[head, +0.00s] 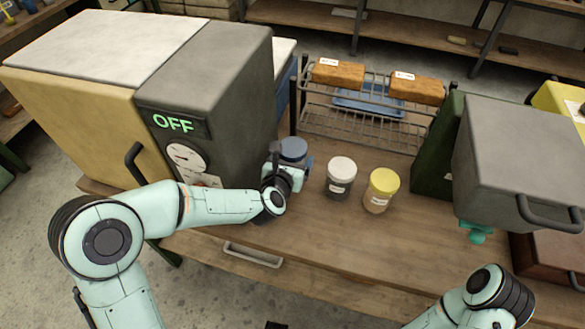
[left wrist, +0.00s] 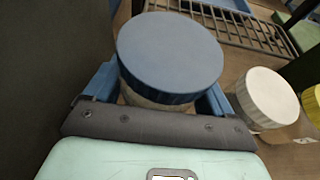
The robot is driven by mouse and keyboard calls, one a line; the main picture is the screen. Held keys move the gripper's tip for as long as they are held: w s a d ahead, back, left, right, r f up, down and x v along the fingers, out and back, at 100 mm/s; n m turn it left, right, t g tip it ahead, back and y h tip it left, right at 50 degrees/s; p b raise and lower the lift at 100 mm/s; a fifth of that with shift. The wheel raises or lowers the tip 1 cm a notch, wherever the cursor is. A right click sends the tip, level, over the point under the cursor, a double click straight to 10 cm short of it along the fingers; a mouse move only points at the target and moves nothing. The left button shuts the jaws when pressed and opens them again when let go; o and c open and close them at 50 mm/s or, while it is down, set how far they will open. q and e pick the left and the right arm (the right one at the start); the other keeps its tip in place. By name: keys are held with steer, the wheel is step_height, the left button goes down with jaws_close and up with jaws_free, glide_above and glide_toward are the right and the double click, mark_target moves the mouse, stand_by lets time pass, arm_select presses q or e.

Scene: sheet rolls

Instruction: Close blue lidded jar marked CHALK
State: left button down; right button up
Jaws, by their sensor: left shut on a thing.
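The blue lidded jar (head: 293,149) stands at the left of the bench, close to the grey machine. In the left wrist view its round blue lid (left wrist: 170,52) sits on top, and a strip of pale jar wall shows below the rim. I cannot tell how tightly the lid sits, and no CHALK label shows. My left gripper (head: 290,166) is shut on this jar, with a blue finger on each side just below the lid.
A white-lidded jar (head: 341,177) and a yellow-lidded jar (head: 381,190) stand to the right. Behind is a wire rack (head: 350,128) with orange-brown blocks. The grey machine marked OFF (head: 205,105) stands close on the left. The bench front (head: 330,235) is clear.

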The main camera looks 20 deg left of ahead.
arm_select(q)
steer(key=shift+f, duration=1.9)
steer(key=shift+b, duration=0.3)
steer(key=shift+f, duration=0.15)
jaws_free()
steer(key=shift+r, duration=0.2)
steer(key=v, duration=1.2)
